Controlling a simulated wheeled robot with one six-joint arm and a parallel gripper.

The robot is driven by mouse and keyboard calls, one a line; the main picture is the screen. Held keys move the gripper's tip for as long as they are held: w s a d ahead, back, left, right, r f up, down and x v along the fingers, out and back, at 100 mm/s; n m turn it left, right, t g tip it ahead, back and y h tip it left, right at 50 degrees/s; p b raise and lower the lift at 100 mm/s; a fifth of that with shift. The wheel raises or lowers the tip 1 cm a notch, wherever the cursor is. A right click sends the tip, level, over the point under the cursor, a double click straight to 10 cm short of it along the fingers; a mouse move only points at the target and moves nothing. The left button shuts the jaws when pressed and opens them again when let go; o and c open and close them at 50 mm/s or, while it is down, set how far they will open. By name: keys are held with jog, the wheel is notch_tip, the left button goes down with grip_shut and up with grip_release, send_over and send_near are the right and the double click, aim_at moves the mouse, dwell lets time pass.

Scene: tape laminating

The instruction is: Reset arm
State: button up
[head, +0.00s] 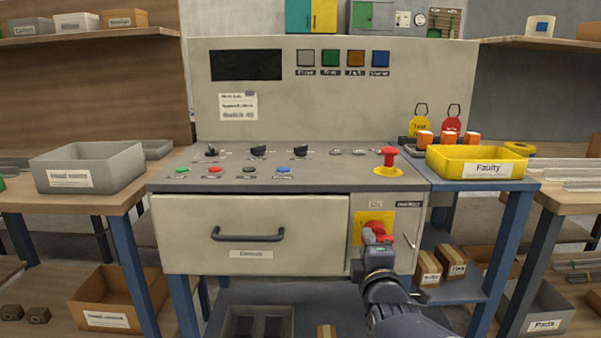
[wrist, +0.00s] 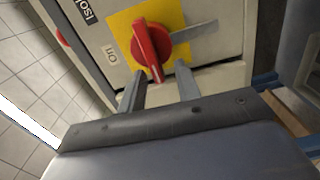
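A red rotary switch (head: 374,227) sits on a yellow plate (head: 358,222) at the right of the grey machine's front. The wrist view shows the red switch (wrist: 151,46) and its yellow plate (wrist: 118,22) close up, beside an "on" label and a partly visible "Isol..." label. My gripper (head: 380,243) is just in front of the switch. In the wrist view my gripper (wrist: 159,86) is open, its two fingers apart on either side of the lower end of the red handle. I cannot tell whether either finger touches it.
The machine's drawer (head: 250,233) is closed, left of the switch. A red emergency button (head: 389,155) stands on the panel above. A yellow "Faulty" bin (head: 476,163) is on the blue-legged table at right. A grey bin (head: 88,163) is at left.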

jog(key=shift+s+d+r+m+p, duration=0.1)
jog(key=shift+r+m+p, duration=0.15)
jog(key=shift+m, duration=0.6)
jog(key=shift+s+a+r+m+p, duration=0.1)
jog(key=shift+r+m+p, duration=0.15)
jog(key=shift+m, duration=0.55)
jog(key=shift+d+r+m+p, duration=0.1)
jog(key=shift+r+m+p, duration=0.15)
jog(key=shift+m, duration=0.6)
